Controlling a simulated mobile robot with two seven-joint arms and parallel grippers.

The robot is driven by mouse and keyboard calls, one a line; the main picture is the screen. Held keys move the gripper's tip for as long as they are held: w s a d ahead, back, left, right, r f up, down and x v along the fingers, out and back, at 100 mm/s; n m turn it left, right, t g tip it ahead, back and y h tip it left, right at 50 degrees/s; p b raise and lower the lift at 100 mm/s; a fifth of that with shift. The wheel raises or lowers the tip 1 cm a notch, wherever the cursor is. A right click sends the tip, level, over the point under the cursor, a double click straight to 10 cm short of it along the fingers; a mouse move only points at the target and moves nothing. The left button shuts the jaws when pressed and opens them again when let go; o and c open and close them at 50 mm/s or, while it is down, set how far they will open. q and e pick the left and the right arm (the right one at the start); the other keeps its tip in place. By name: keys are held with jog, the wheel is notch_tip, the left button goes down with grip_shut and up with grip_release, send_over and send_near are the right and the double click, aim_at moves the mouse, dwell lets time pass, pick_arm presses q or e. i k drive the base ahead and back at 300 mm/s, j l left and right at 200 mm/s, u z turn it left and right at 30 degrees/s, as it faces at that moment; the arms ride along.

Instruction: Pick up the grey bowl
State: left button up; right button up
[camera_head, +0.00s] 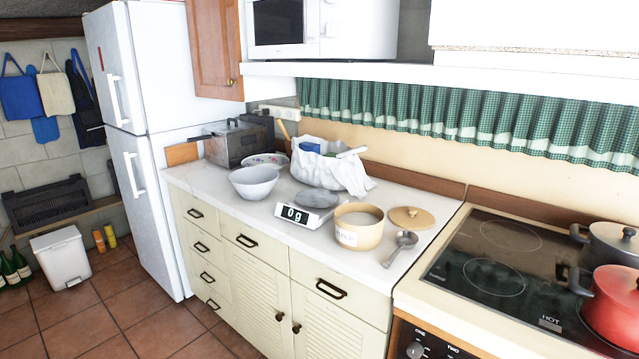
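The grey bowl (254,183) stands upright on the white marble countertop (300,240), near its front edge and towards the left. Its pale grey outside faces me and its inside looks empty. A patterned bowl (265,161) is just behind it, partly hidden by it. Neither of my grippers shows in the head view.
Right of the bowl are a scale (305,214), a white bag (335,172), a tan pot (359,226), its lid (411,217) and a ladle (402,247). A metal box (240,142) stands behind left. The stove (495,275) holds a red pot (612,300). Floor is clear before the cabinets.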

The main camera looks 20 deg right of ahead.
aim_at(254, 182)
jog(key=z, duration=0.3)
jog(key=i+j+z, duration=0.1)
jog(key=i+j, duration=0.6)
jog(key=i+j+z, duration=0.15)
jog(key=i+j, duration=0.15)
jog(key=j, duration=0.15)
jog(key=i+j+z, duration=0.1)
jog(key=i+j, duration=0.25)
jog(key=i+j+z, duration=0.1)
jog(key=i+j, duration=0.2)
jog(key=j, duration=0.25)
jog(key=i+j, duration=0.25)
jog(key=j, duration=0.2)
jog(key=i+z, duration=0.05)
